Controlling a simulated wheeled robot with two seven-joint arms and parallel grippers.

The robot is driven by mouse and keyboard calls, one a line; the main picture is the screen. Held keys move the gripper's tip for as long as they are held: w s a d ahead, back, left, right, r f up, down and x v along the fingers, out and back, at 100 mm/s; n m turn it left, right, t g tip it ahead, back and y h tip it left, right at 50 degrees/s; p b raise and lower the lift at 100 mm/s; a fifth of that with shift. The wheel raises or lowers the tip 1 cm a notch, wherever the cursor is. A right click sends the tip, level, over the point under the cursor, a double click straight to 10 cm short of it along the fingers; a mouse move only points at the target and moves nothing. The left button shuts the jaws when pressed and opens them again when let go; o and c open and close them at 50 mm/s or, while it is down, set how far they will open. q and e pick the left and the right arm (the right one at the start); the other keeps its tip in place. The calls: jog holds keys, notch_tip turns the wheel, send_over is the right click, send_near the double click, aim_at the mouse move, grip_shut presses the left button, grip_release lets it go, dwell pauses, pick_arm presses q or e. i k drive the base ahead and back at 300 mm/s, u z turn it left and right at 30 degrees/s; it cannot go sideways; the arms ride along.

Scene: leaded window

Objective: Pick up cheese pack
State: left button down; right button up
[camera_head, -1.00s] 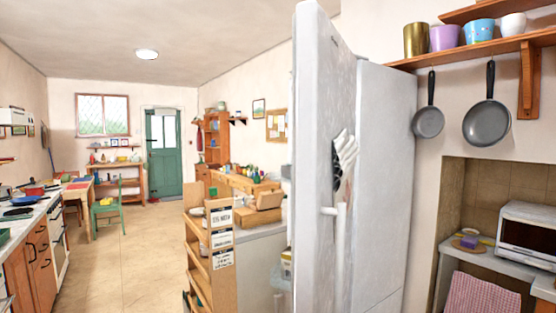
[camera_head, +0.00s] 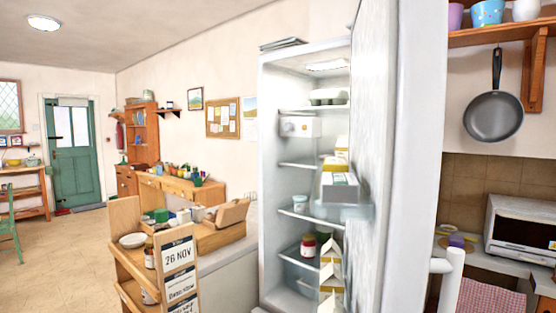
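The fridge (camera_head: 268,180) stands open in the middle of the head view, its door (camera_head: 400,150) swung out at the right and hiding part of the shelves. I cannot tell for sure which item is the cheese pack. A white box-shaped pack (camera_head: 298,127) sits on an upper shelf. Yellow and white packs (camera_head: 340,180) stand on the middle shelf near the door, partly behind a clear door bin. Neither of my grippers is in view.
A white tub (camera_head: 300,203), jars (camera_head: 308,247) and milk cartons (camera_head: 331,265) are lower in the fridge. A wooden shelf unit with a date sign (camera_head: 178,255) stands left of it. A toaster oven (camera_head: 520,225) is at the right.

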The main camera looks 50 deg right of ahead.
aim_at(330, 164)
jog(key=i, duration=0.65)
jog(key=z, duration=2.3)
jog(key=i, duration=0.5)
jog(key=z, duration=0.05)
